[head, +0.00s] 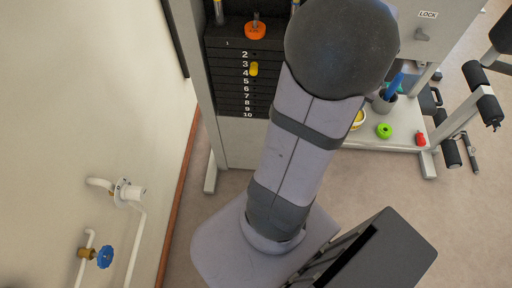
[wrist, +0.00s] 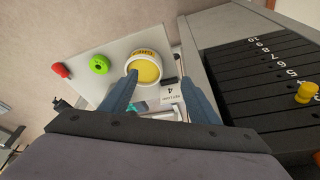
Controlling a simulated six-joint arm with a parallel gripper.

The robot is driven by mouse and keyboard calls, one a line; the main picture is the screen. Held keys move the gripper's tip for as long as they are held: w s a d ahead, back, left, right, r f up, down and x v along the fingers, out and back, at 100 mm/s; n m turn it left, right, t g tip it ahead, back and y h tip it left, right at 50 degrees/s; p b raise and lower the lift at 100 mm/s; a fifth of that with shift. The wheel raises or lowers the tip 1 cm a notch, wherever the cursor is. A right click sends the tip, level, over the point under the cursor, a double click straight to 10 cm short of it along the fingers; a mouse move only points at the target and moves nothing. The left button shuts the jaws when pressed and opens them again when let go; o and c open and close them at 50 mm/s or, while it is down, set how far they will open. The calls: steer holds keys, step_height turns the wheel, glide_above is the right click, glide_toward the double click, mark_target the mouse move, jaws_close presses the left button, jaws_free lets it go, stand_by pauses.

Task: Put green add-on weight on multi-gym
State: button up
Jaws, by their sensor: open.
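The green add-on weight (head: 384,131) is a small ring lying on the pale base plate of the multi-gym, right of my arm in the head view. It also shows in the wrist view (wrist: 99,65) at upper left, beyond the left finger. The multi-gym's black numbered weight stack (head: 232,82) stands left of my arm, with an orange add-on weight (head: 255,31) around the post on its top. The stack also fills the right of the wrist view (wrist: 262,85). My gripper (wrist: 158,84) is open and empty, apart from the green weight; my arm hides it in the head view.
A yellow-filled round container (wrist: 147,69) is seen beyond the fingers. A red object (head: 420,139) lies right of the green weight. A grey cup (head: 383,101) holds a blue item. A yellow selector pin (head: 253,69) sticks out of the stack. Wall pipes (head: 137,225) are at left.

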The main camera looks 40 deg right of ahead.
steer(key=w+a+f+n+y, duration=0.1)
steer(key=w+a+n, duration=0.4)
steer(key=a, duration=0.5)
steer(key=w+a+f+n+y, duration=0.1)
steer(key=w+a+n+y, duration=0.15)
steer(key=w+a, duration=0.7)
steer(key=s+a+n, duration=0.2)
steer(key=a+n, duration=0.1)
steer(key=a, duration=0.5)
steer(key=s+a+f+n+g, duration=0.1)
steer(key=a+n, duration=0.3)
steer(key=a, duration=0.5)
steer(key=shift+s+a+f, duration=0.25)
steer(key=shift+s+f, duration=0.05)
steer(key=shift+s, duration=0.6)
step_height(320, 180, up, 3)
steer(key=p, duration=0.3)
